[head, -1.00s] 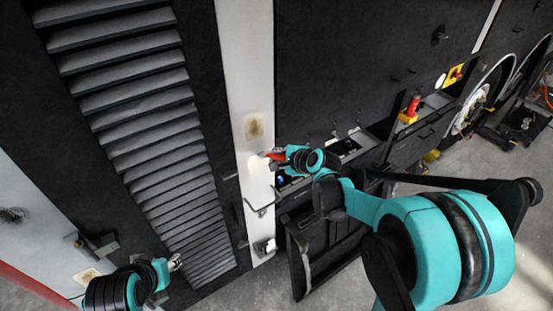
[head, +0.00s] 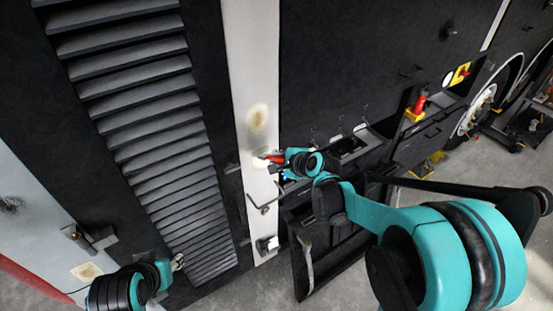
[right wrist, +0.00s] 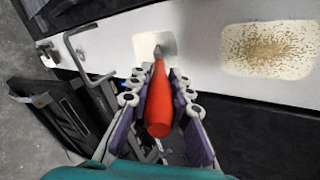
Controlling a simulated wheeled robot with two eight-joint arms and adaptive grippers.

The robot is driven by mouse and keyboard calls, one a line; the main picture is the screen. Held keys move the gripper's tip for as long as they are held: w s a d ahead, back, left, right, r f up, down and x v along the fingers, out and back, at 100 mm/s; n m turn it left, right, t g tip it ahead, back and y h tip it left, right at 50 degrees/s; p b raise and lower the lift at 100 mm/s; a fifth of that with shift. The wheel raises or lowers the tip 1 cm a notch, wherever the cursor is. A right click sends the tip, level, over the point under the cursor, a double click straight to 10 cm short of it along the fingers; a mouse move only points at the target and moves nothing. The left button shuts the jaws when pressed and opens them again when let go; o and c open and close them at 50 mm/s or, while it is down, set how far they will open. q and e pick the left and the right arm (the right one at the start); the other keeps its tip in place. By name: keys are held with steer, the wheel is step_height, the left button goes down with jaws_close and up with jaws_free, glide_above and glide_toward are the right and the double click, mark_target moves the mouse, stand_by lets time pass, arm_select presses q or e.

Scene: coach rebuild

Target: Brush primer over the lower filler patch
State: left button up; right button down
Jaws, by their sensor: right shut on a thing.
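My right gripper (head: 284,158) is shut on a red-handled brush (right wrist: 160,100). The brush points at the white vertical strip (head: 247,60). I cannot tell whether the tip touches. The upper filler patch (head: 257,117) is cream with brown speckles and sits higher on the strip; it shows at the right in the right wrist view (right wrist: 270,48). My left gripper (head: 178,262) is at the lower left, its jaws too small to read.
A bent handle (head: 263,200) sticks out of the strip below the lower patch. A louvred grille (head: 150,130) is left of it. A dark open flap (head: 310,255) hangs below my right arm. A red-and-yellow switch (head: 418,105) is further right.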

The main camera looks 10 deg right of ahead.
steer(key=shift+f+b, duration=3.4)
steer(key=shift+f, duration=0.25)
step_height(320, 180, up, 11)
steer(key=a+p, duration=0.1)
steer(key=p, duration=0.6)
steer(key=shift+s+a+p, duration=0.2)
steer(key=shift+p, duration=0.15)
steer(key=shift+r, duration=0.1)
steer(key=shift+s+d+p, duration=0.1)
steer(key=shift+s+d, duration=0.25)
steer(key=shift+s, duration=0.6)
steer(key=shift+s+d+p, duration=0.15)
steer(key=shift+s+d, duration=0.2)
steer(key=shift+s, duration=0.55)
steer(key=shift+s+d+p, duration=0.1)
steer(key=shift+s+d, duration=0.25)
steer(key=shift+s, duration=0.6)
